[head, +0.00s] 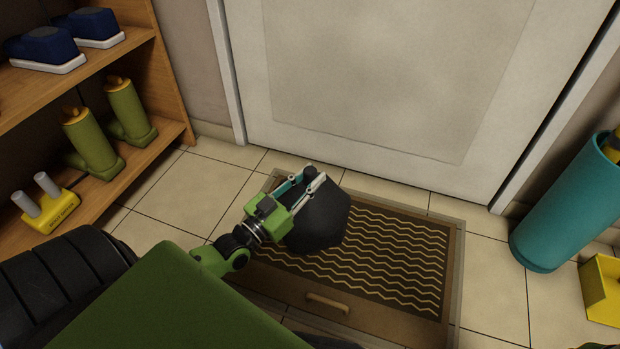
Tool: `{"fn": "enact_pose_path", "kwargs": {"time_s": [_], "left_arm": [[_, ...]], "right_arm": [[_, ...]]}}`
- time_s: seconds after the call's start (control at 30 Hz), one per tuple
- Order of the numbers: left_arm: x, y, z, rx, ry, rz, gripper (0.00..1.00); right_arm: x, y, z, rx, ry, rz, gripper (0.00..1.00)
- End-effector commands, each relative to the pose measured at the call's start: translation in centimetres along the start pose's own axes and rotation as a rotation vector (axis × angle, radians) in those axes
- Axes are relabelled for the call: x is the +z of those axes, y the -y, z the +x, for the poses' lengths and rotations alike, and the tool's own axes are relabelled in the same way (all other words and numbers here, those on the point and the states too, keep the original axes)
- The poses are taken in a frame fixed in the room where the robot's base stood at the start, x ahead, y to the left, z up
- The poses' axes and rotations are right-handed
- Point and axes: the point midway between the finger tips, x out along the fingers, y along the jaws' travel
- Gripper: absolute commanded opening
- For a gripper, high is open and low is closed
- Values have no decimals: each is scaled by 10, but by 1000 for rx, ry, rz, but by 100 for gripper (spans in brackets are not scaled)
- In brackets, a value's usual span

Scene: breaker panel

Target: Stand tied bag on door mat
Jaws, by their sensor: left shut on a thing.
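The dark tied bag (322,219) is over the left part of the door mat (395,268) in the head view. My left gripper (312,180) is shut on the bag at its upper end, with fingers partly hiding it. The bag looks tilted. I cannot tell whether its bottom touches the mat. The mat is dark with pale zigzag lines and a brown border, and lies in front of the door. My right gripper is not in view.
A wooden shelf (165,88) with blue shoes (45,48) and green boots (92,143) stands at the left. A white door (380,75) is behind the mat. A teal cylinder (566,205) and a yellow bin (602,289) stand at the right. Tiled floor is clear left of the mat.

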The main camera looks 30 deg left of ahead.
Motion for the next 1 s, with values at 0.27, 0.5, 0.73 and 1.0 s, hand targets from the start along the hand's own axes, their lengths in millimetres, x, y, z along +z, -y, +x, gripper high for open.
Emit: {"fn": "enact_pose_path", "kwargs": {"time_s": [0.27, 0.5, 0.73, 1.0], "left_arm": [[2, 0, 0, 0, 1, 0, 38], [1, 0, 0, 0, 0, 0, 38], [-3, 0, -27, -1, 8, -1, 38], [-3, 0, -86, -1, 7, -1, 38]], "right_arm": [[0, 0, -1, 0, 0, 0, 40], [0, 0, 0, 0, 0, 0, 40], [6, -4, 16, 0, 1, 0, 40], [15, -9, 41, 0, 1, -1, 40]]}}
